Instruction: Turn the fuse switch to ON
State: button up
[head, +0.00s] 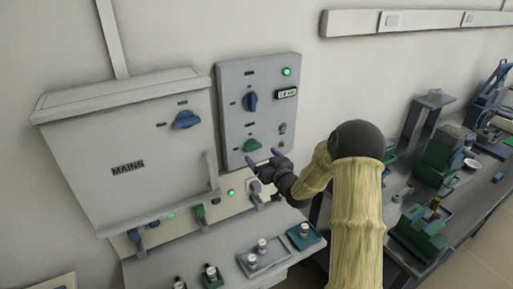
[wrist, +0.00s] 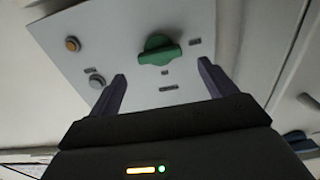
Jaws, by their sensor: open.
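A grey wall panel (head: 232,110) carries a blue rotary knob (head: 250,101) in its middle and a green rotary knob (head: 252,145) near its bottom. Their labels are too small to read, so I cannot tell which is the fuse switch. In the wrist view the green knob (wrist: 160,50) lies beyond and between my fingertips, its handle roughly crosswise. My gripper (head: 262,157) is open and empty, just below and right of the green knob in the head view. The fingers (wrist: 162,72) look apart from the knob, one on each side.
A grey box marked MAINS (head: 125,150) with a blue knob (head: 187,119) hangs left of the panel. A green lamp (head: 286,72) glows on the panel's upper right. Below is a shelf (head: 225,262) with small trays. A bench (head: 475,190) with equipment stands at right.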

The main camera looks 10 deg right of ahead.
aim_at(255, 148)
jog(key=p+x, duration=0.1)
jog(key=x, duration=0.3)
jog(key=shift+w+a, duration=0.15)
jog(key=shift+w, duration=0.25)
jog(key=c, duration=1)
